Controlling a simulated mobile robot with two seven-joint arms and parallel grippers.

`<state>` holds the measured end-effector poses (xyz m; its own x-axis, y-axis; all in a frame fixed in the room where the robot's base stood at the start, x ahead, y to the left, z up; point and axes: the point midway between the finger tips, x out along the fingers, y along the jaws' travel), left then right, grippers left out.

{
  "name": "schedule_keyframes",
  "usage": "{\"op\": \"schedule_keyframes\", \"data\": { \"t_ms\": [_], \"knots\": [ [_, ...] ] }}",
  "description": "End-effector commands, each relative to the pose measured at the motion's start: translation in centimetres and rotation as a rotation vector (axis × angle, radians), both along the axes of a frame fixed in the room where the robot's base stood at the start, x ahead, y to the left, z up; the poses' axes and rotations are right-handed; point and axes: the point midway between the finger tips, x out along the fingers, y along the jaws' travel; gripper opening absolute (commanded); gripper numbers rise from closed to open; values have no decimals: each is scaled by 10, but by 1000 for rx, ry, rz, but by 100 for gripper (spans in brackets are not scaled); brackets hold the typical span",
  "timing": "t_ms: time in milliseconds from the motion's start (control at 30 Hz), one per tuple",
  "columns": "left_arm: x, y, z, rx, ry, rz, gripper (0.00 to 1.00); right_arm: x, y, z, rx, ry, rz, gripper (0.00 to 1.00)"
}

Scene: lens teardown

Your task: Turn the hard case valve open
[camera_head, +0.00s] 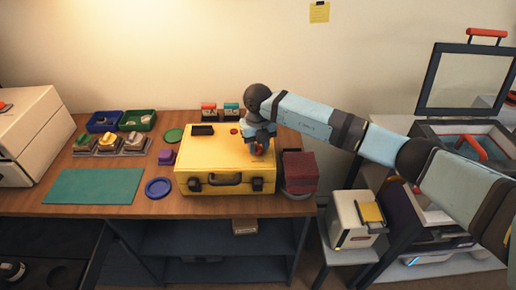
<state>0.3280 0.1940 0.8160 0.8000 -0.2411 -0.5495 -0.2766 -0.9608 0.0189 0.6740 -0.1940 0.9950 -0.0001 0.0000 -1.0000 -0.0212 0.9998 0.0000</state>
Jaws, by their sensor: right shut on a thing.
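The yellow hard case (208,157) lies closed on the wooden table, its dark handle and two latches facing the front. My right gripper (258,150) reaches down from above onto the right part of the lid. It is shut on the case's valve, which is mostly hidden by the fingers; only a bit of red shows between them. How far the valve is turned cannot be told. My left gripper is not in view.
A red-dark box stack (299,171) stands close to the case's right side. A blue round dish (158,187), a purple block (166,157) and a green mat (94,186) lie to the left. Small red and green boxes (209,112) stand behind the case.

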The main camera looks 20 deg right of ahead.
Motion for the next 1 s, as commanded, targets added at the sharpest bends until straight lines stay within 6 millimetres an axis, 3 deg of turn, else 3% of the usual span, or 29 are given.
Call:
{"op": "schedule_keyframes", "data": {
  "t_ms": [400,1000],
  "knots": [
    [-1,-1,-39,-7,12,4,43,1,-1,-3,-2,-2,398,11],
    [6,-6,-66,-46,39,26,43,0,-1,-3,-2,-1,957,11]
  ]
}}
